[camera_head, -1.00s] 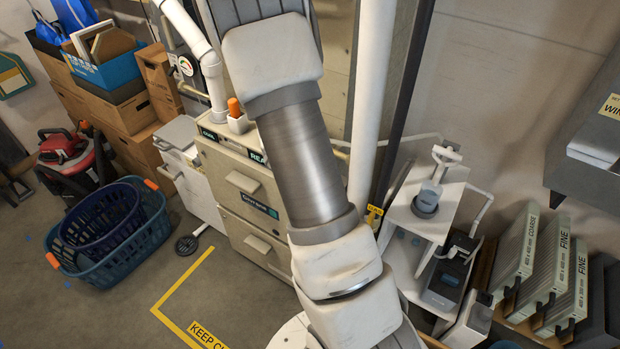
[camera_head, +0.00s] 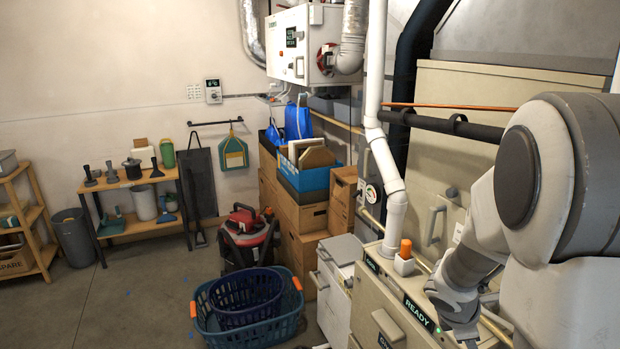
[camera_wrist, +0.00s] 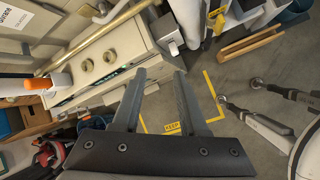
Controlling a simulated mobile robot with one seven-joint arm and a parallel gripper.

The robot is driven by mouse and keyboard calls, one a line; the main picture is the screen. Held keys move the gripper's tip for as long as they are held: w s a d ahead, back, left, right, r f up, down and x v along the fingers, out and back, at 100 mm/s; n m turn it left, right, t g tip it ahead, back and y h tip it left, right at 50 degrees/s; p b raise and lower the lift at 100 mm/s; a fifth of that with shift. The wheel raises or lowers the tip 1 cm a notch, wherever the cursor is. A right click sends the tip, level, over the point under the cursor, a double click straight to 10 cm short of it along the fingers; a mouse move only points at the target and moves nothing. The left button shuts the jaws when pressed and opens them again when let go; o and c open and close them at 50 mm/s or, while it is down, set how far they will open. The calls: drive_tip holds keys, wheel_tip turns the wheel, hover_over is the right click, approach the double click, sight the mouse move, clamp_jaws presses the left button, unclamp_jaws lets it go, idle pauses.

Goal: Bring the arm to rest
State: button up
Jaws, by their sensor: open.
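My gripper (camera_wrist: 160,103) shows in the wrist view with its two dark fingers spread apart and nothing between them. Beyond the fingers are the beige cabinet and the grey floor. In the head view my white and grey arm fills the right side, bent, with its lower end over the beige cabinet (camera_head: 378,318) that bears a READY label. The fingers cannot be made out clearly in the head view.
An orange-topped white holder (camera_head: 404,258) stands on the cabinet. Nested blue laundry baskets (camera_head: 246,330), a red vacuum (camera_head: 246,238) and cardboard boxes (camera_head: 300,215) stand to its left. A white vertical pipe (camera_head: 375,80) rises near the arm. The floor (camera_head: 140,300) at left is clear.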

drive_tip(key=s+a+r+m+t+y+b, duration=0.1)
drive_tip(key=s+a+r+m+y, duration=0.4)
drive_tip(key=s+a+r+m, duration=1.1)
drive_tip(key=shift+s+a+t+y, duration=0.15)
drive_tip(key=shift+a+t+y, duration=0.25)
drive_tip(key=shift+a+t, duration=0.5)
